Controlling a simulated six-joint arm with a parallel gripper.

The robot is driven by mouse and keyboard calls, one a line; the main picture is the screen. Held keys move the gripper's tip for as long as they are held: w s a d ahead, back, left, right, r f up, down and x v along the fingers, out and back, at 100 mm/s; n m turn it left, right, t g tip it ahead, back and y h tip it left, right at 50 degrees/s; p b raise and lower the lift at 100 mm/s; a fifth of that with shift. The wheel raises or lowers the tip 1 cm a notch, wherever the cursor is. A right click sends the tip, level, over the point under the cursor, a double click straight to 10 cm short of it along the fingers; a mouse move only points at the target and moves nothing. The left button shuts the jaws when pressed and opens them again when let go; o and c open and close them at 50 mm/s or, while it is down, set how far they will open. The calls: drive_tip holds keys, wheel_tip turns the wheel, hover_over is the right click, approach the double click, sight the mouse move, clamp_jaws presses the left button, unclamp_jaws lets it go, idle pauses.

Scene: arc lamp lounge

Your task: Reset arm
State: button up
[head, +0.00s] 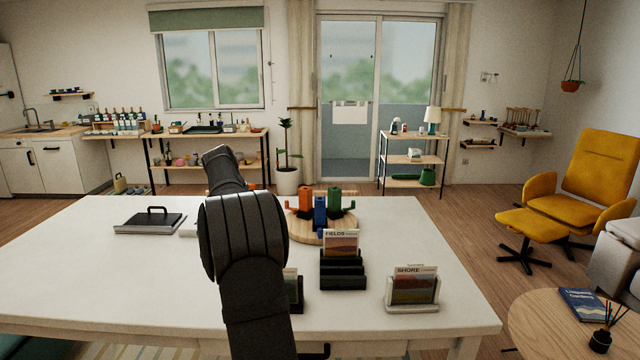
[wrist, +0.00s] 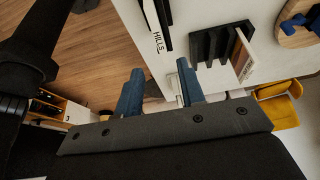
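My gripper (wrist: 160,68) shows in the wrist view with its two blue fingers apart and nothing held between them. In the head view my black arm rises over the front middle of the white table (head: 100,270), and its gripper cannot be made out. Beyond the fingers, the wrist view shows the table top, its edge and the floor. A white stand shows past the fingertips, apparently the one holding the Shore card (head: 414,285).
The Fields card (head: 341,243) stands in a black rack (head: 343,275). A Hills card (wrist: 157,42) is beside it, mostly hidden by my arm in the head view. Orange, blue and green holders stand on a round wooden board (head: 300,232). A dark tray (head: 140,224) lies left.

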drive_tip(key=v, duration=0.5)
drive_tip(key=x, duration=1.6)
drive_tip(key=shift+d+f, duration=0.2)
drive_tip(key=shift+f, duration=0.15)
wheel_tip(320, 180, up, 4)
drive_tip(key=shift+r, duration=0.8)
